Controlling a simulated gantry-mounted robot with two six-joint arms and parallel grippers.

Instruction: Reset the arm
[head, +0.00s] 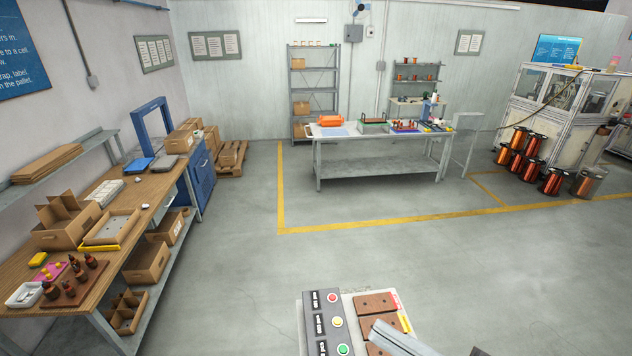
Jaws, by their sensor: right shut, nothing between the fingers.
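My right gripper (478,351) shows only as a small dark tip at the bottom edge, right of centre. It is shut with nothing visible in it, and the rest of it is cut off by the frame. Brown blocks (376,304) with holes lie beside the panel. A grey metal bar (400,340) crosses in front of them; I cannot tell what it belongs to. My left gripper is not in view.
A wooden workbench (150,200) with boxes and trays runs along the left wall. A metal table (380,150) stands at the back inside yellow floor lines. Copper wire spools (552,181) stand by a white machine (570,105) at right. The middle floor is clear.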

